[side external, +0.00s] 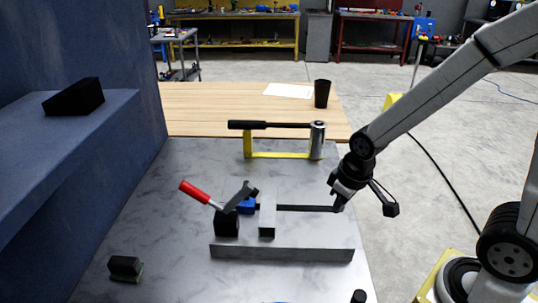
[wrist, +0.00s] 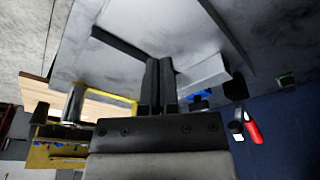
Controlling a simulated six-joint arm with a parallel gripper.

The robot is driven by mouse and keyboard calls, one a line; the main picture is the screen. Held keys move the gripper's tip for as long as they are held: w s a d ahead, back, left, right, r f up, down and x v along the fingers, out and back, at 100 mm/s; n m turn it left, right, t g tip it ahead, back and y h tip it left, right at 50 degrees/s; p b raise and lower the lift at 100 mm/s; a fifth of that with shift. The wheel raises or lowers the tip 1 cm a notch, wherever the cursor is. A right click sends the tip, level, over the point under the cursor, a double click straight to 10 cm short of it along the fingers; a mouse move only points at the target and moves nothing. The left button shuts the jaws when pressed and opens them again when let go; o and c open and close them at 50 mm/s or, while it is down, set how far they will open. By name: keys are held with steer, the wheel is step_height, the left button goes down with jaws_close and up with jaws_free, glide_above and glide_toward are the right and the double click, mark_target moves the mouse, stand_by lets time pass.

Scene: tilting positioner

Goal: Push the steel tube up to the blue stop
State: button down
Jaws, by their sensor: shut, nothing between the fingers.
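The steel tube (side external: 267,217) appears to be the light grey, box-shaped piece lying across the dark plate; it also shows in the wrist view (wrist: 203,72). The blue stop (side external: 246,206) is just left of it in the side view, and the tube looks very close to it; I cannot tell if they touch. In the wrist view the blue stop (wrist: 205,92) is partly hidden behind the tube. My gripper (side external: 339,207) is shut and empty, low over the plate, right of the tube with a clear gap. Its closed fingers (wrist: 160,64) hide part of the plate.
A black clamp with a red handle (side external: 194,192) stands left of the stop. A grey bar (side external: 282,254) runs along the front, and a thin dark bar (side external: 305,208) lies between tube and gripper. A yellow bracket (side external: 280,155) with a steel cylinder (side external: 317,142) stands behind.

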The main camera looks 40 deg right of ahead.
mark_target(273, 204)
steer(key=w+a+r+n+g, duration=0.1)
steer(key=w+r+n+g, duration=0.1)
steer(key=w+n, duration=0.6)
steer(key=shift+w+a, duration=0.2)
steer(key=shift+w, duration=0.95)
step_height(273, 204, down, 10)
steer(key=shift+w+a+r, duration=0.1)
steer(key=shift+w+a, duration=0.65)
steer(key=shift+a, duration=0.05)
steer(key=shift+w+a, duration=0.65)
steer(key=shift+w+a, duration=0.8)
steer(key=shift+w, duration=0.05)
